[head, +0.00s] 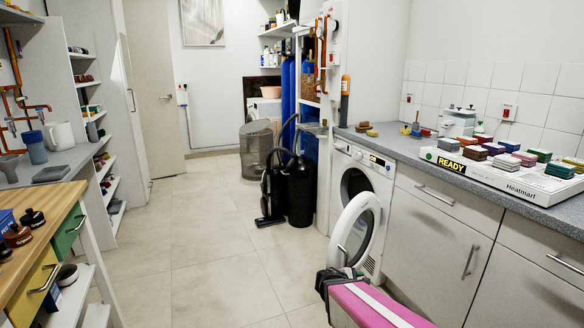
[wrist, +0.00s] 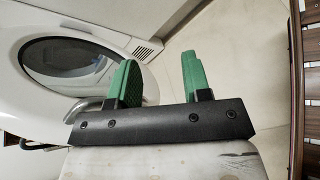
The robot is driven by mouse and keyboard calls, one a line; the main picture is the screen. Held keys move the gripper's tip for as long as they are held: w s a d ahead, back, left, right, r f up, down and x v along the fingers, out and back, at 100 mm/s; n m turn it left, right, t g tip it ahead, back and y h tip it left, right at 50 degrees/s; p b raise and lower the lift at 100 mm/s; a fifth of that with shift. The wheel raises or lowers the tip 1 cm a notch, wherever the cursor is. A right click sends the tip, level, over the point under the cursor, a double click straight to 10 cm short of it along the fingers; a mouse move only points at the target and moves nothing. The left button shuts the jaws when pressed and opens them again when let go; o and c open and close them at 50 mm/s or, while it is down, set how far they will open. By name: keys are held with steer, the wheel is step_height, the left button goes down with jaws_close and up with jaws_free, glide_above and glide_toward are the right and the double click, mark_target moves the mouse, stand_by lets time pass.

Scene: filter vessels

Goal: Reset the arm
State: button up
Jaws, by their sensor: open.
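My gripper (wrist: 160,78) shows in the wrist view with two green fingers standing apart on a black bar. In the head view my arm, with a pink and white cover, reaches in at the bottom right of centre, in front of the washing machine (head: 371,186); the fingers are not clear there. The machine's round door (head: 356,232) stands open beside my arm. In the wrist view the open round door (wrist: 68,62) lies left of the fingers.
A grey counter (head: 400,146) on the right carries a white tray (head: 500,178) of coloured blocks. A wooden-topped bench (head: 40,215) stands at left. A black vacuum (head: 272,190) and black bin (head: 300,185) stand ahead. The tiled floor (head: 190,250) between is clear.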

steer(key=s+a+r+m+g+y, duration=0.4)
steer(key=m+y, duration=0.7)
steer(key=m, duration=0.4)
steer(key=s+a+g, duration=0.1)
steer(key=a+g, duration=0.1)
steer(key=shift+s+a+r+y, duration=0.15)
steer(key=shift+s+a+y, duration=0.15)
steer(key=shift+a+y, duration=0.1)
